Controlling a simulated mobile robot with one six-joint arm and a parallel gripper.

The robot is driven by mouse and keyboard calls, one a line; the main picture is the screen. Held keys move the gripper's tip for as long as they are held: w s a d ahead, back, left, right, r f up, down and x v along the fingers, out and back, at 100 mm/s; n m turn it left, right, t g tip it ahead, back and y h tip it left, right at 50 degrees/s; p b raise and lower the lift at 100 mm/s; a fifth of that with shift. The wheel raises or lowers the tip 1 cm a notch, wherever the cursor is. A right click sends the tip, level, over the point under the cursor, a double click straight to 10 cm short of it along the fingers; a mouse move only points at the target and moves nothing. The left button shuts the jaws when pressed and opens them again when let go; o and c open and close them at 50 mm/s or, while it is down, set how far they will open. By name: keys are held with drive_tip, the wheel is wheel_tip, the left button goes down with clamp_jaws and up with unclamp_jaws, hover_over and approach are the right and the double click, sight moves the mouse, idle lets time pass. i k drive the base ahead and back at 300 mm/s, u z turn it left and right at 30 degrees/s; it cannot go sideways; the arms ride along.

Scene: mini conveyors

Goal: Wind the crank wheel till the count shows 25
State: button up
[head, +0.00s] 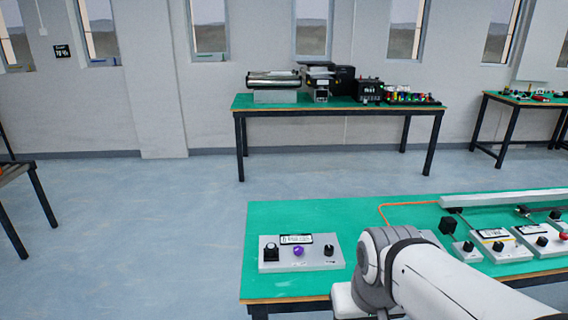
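I cannot make out a crank wheel for certain in the head view. A grey control box (301,262) lies on the left part of the near green table, with a purple knob (298,251) in the middle and a black knob at each side. A small dark display or label (296,239) stands at its back edge; its text is too small to read. My arm comes in from the lower right and covers part of the table right of this box. My gripper is not in view.
More grey control boxes (502,249) with black knobs and a long pale bar (505,198) are on the near table (320,213). A far green table (290,106) holds a roller machine (274,82), a black box (368,91) and small coloured parts. Blue floor between is clear.

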sight(329, 250)
drive_tip(key=u, duration=1.55)
drive_tip(key=k, duration=1.15)
drive_tip(key=z, duration=1.4)
drive_tip(key=i, duration=1.7)
drive_tip(key=z, duration=0.1)
